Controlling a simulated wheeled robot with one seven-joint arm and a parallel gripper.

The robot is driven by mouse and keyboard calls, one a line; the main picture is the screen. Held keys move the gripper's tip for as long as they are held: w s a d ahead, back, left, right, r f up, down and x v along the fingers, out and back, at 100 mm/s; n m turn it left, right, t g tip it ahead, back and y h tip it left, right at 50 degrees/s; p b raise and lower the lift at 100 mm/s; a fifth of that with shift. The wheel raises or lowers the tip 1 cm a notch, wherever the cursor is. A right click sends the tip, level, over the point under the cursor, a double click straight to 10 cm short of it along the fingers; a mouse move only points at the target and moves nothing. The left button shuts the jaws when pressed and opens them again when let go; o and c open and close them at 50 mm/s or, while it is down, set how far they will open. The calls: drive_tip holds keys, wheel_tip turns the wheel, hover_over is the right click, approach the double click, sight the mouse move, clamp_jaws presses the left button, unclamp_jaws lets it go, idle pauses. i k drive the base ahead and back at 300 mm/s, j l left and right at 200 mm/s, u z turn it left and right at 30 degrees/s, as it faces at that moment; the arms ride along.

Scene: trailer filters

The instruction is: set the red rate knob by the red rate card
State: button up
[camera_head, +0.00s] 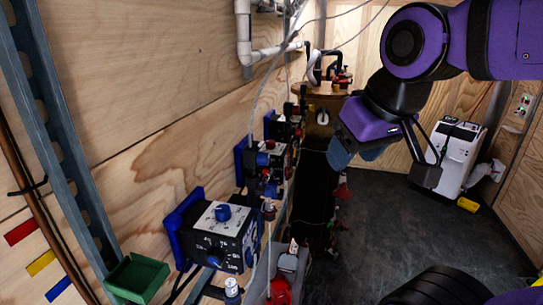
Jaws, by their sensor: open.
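A red card (20,232) is fixed to the wooden wall at the far left; any mark on it is too small to read. My gripper (386,164) is open and empty, in the air to the right of the boxes and well apart from the red knob.
A nearer control box (238,240) carries blue knobs. Yellow (41,263) and blue (58,290) cards hang below the red one, beside a green bin (138,278). A white wheeled machine (457,158) stands at the back right.

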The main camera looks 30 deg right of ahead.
sight(270, 144)
drive_tip(key=l+u, duration=0.25)
drive_tip(key=l, duration=0.75)
drive_tip(key=i+l, duration=0.1)
drive_tip(key=l, duration=0.2)
drive_tip(key=i+l+z, duration=0.1)
drive_tip(key=l, duration=0.15)
drive_tip(key=i+l, duration=0.15)
drive_tip(key=l, duration=0.15)
